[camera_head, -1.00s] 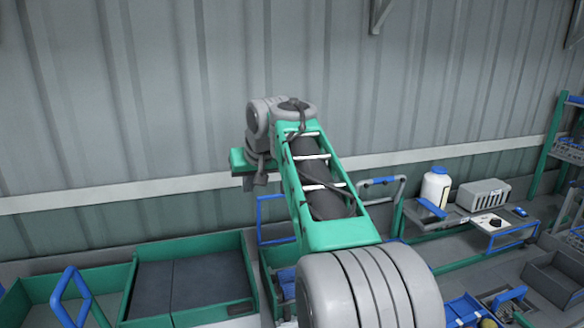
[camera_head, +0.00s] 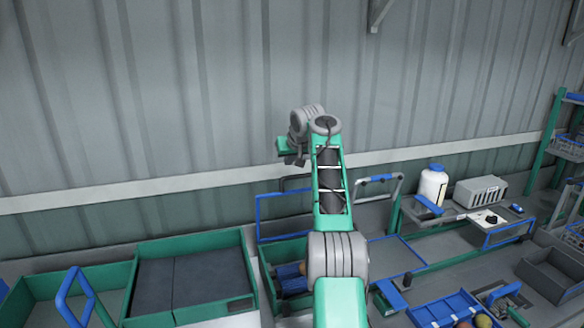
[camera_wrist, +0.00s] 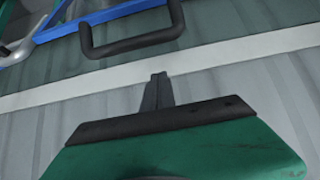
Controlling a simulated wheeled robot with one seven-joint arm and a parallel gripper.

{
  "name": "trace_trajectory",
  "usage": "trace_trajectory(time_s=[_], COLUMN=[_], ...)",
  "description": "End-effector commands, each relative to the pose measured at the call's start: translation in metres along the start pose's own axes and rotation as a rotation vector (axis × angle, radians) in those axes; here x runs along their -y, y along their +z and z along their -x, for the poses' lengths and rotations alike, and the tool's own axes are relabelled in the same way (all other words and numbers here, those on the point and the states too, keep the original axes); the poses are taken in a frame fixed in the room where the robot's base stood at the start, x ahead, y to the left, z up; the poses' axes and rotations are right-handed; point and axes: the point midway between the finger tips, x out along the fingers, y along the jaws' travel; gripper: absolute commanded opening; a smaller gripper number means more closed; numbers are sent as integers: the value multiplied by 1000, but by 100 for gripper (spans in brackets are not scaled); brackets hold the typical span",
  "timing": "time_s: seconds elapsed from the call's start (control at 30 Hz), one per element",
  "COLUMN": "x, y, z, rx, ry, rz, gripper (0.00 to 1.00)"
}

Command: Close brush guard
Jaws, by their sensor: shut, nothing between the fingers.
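What I take to be the brush guard is a blue-edged frame (camera_head: 258,220) standing upright at the back of a green bin in the head view, raised above the bin's opening. A dark U-shaped handle (camera_head: 285,180) shows at its top edge. In the wrist view the dark handle (camera_wrist: 135,44) and a blue bar (camera_wrist: 100,17) show at the upper left. My gripper (camera_wrist: 159,77) is shut and empty in the wrist view, pointing toward the wall and apart from the handle. In the head view the fingertips cannot be made out, and my arm covers part of the bin.
The green bin (camera_head: 266,276) holds brownish and blue things. A green tray with dark panels (camera_head: 205,282) stands left of it. To the right are a grey handled frame (camera_head: 396,187), a bench with a white bottle (camera_head: 432,186), and a blue tray (camera_head: 445,307). The corrugated wall (camera_head: 200,90) stands behind.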

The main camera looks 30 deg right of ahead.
Motion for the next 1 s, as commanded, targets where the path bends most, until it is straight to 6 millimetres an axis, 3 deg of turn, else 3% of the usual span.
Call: trace_trajectory(time_s=[0.03, 0.27, 0.7, 1.0], x=[1, 2, 0, 0], y=[-1, 5, 35, 37], z=[-8, -2, 8, 8], rx=[2, -1, -1, -1], ry=[-1, -7, -1, -1], rz=[1, -2, 1, 1], gripper=[0, 0, 0, 0])
